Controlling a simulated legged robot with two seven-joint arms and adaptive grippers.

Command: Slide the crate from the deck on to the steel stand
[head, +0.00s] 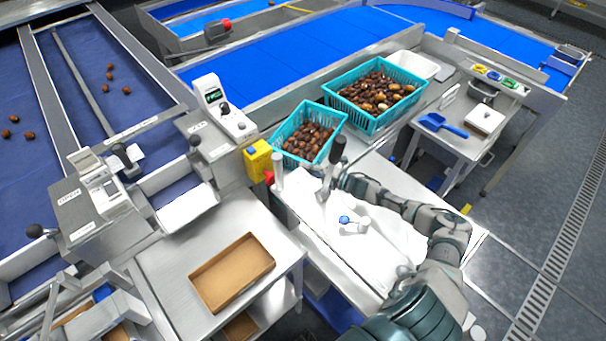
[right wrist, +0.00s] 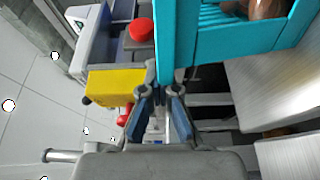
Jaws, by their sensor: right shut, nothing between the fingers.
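A small teal crate (head: 337,128) full of brown dates stands beside the yellow box, on a surface mostly hidden beneath it. A larger teal crate (head: 352,122) of dates stands behind it to the right. My right gripper (head: 334,184) is low at the near side of the small crate, shut and empty. In the right wrist view a teal crate wall (right wrist: 235,45) fills the upper right, and its corner edge is just beyond my right fingertips (right wrist: 164,92); I cannot tell whether they touch. My left gripper is not in view. I cannot tell for sure which surface is the steel stand.
A yellow box (head: 257,160) with a red button is left of the small crate. A white surface (head: 375,262) with a handle lies under my right arm. A side table (head: 462,146) holds a blue scoop (head: 441,126). A brown tray (head: 232,272) lies on the left bench.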

